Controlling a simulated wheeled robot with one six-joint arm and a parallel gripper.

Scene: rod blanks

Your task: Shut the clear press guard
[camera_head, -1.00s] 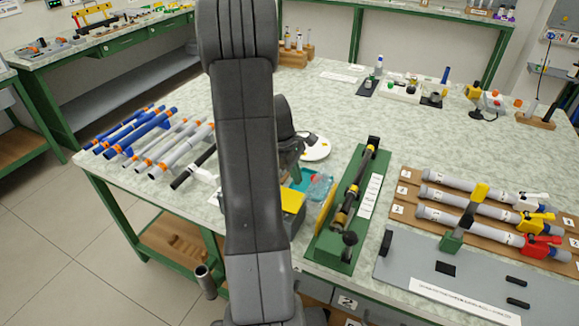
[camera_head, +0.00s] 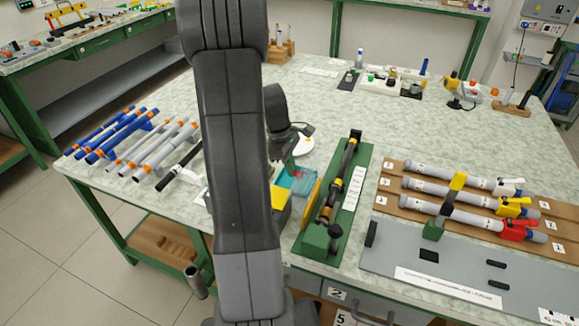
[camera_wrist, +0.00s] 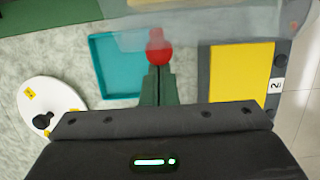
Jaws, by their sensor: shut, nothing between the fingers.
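In the wrist view the clear guard (camera_wrist: 205,28) spans the top as a translucent greyish panel. A red ball knob (camera_wrist: 159,48) is at its lower left edge. My gripper (camera_wrist: 157,72) is shut and empty, its green fingers pointing at the knob; I cannot tell whether they touch it. A yellow plate on a dark grey body (camera_wrist: 240,72), apparently the press, lies to the right of the fingers. In the head view this yellow plate (camera_head: 279,197) is partly hidden behind my arm. The guard is hard to make out there, near the teal tray (camera_head: 304,184).
The teal tray (camera_wrist: 112,72) and a white disc (camera_wrist: 45,106) lie left of my fingers in the wrist view. In the head view a green fixture (camera_head: 338,215) with a dark rod stands right of the press. Several blue and grey rods (camera_head: 133,140) lie left.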

